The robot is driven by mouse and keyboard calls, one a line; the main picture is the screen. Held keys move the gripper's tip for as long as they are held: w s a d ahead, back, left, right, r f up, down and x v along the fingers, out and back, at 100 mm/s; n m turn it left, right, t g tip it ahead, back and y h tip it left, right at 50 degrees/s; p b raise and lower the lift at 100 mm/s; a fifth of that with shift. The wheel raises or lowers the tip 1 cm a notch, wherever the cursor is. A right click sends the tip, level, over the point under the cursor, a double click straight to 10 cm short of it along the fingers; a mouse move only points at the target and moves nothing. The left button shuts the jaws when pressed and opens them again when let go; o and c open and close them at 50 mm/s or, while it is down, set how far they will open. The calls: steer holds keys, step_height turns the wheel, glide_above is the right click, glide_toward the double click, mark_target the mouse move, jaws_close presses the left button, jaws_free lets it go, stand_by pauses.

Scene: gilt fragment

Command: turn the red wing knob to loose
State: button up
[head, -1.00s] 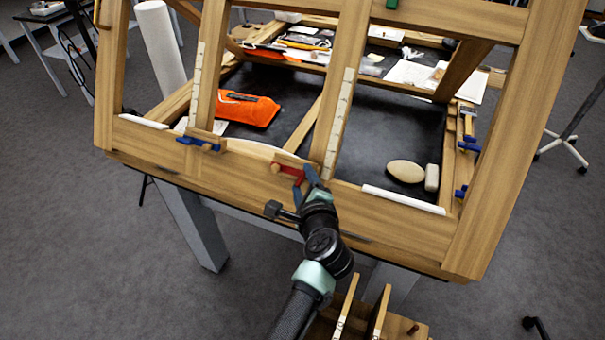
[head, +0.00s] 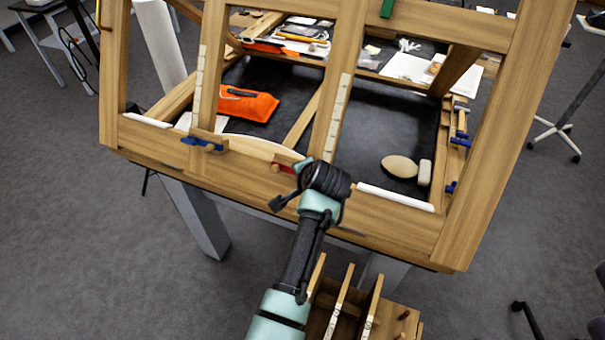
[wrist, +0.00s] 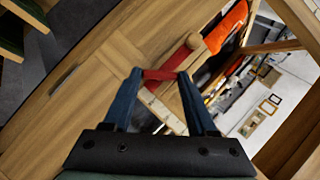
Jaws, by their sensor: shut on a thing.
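The red wing knob (head: 283,163) sits on a wooden block on the frame's lower rail, below the middle upright. My arm hides part of it in the head view. In the wrist view the red knob (wrist: 163,74) lies across between the two blue fingertips of my gripper (wrist: 160,77), beside a round wooden peg (wrist: 194,41). My gripper is shut on one wing of the knob. In the head view my wrist covers the fingers.
A blue wing knob (head: 202,143) sits on another block to the left on the same rail. White strips (head: 395,197) lie along the rail. An orange pouch (head: 247,105) and an oval tan pad (head: 399,168) lie on the dark tabletop behind. A wooden rack (head: 345,310) stands below my arm.

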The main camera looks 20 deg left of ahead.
steer(key=n+h, duration=0.1)
steer(key=n+g+h, duration=0.1)
steer(key=n, duration=0.1)
steer(key=shift+a+n, duration=0.2)
steer(key=shift+n, duration=0.1)
steer(key=n+h, duration=0.3)
steer(key=shift+a+n+g, duration=0.25)
steer(key=shift+n+g, duration=0.15)
steer(key=shift+b, duration=0.3)
steer(key=o, duration=1.4)
steer(key=shift+c, duration=0.2)
steer(key=shift+r, duration=0.1)
steer(key=shift+r, duration=0.15)
steer(key=b+v, duration=0.2)
steer(key=v, duration=1)
steer(key=shift+s+r, duration=0.2)
steer(key=shift+r, duration=0.05)
steer(key=shift+a, duration=0.1)
